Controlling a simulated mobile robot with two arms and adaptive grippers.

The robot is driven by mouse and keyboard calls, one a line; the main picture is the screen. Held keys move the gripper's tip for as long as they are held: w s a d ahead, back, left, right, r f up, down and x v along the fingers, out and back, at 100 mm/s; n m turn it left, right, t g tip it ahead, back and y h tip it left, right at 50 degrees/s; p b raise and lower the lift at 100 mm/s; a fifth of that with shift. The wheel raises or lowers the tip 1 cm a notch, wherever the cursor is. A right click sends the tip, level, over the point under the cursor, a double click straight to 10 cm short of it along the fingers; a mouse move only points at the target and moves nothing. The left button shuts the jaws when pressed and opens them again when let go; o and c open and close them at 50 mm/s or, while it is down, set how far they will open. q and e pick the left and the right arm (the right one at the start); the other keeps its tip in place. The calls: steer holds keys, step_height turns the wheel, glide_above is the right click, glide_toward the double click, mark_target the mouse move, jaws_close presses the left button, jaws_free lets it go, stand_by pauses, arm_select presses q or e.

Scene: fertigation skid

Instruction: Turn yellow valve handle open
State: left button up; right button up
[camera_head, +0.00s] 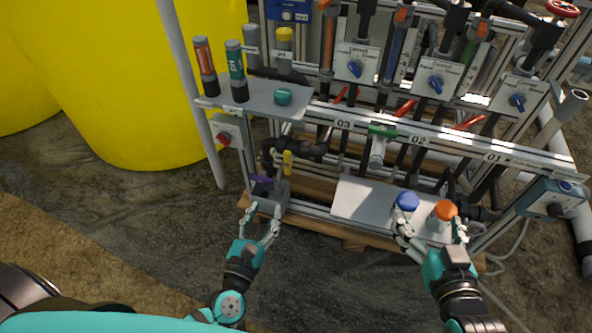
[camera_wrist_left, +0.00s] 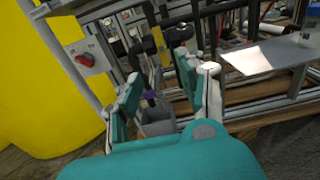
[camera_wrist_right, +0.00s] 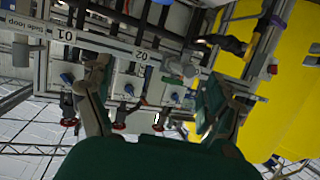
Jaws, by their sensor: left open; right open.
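The yellow valve handle (camera_head: 288,162) stands roughly upright on the black pipe fitting (camera_head: 305,149) at the lower left of the skid. My left gripper (camera_head: 262,222) is open and empty, in front of and below the handle. My right gripper (camera_head: 430,230) is open and empty at the shelf's front edge, by the blue-capped (camera_head: 407,201) and orange-capped (camera_head: 445,210) bottles. In the right wrist view its fingers are apart with nothing between them.
A grey container (camera_head: 270,195) with a purple part (camera_head: 260,179) sits below the fitting. A red switch box (camera_head: 225,137) is left of it. A metal shelf (camera_head: 360,200) lies to the right. Yellow tanks (camera_head: 140,80) stand behind left. The floor in front is clear.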

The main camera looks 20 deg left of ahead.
arm_select(q)
glide_toward(287, 162)
steer(key=w, duration=0.9)
steer(key=shift+w+d+b, duration=0.1)
steer(key=shift+w+b, duration=0.2)
steer(key=shift+b, duration=0.1)
steer(key=shift+w, duration=0.55)
arm_select(e)
steer(key=shift+w+a+r+t+y, duration=0.2)
steer(key=shift+r+t, duration=0.25)
steer(key=shift+r, duration=0.25)
steer(key=shift+w+a+r+t+y, duration=0.15)
steer(key=shift+w+r+t, duration=0.1)
steer(key=shift+r+t, duration=0.4)
steer(key=shift+w+a+r+t+y, duration=0.2)
steer(key=shift+r+t, duration=0.1)
steer(key=shift+r, duration=0.5)
arm_select(q)
jaws_close()
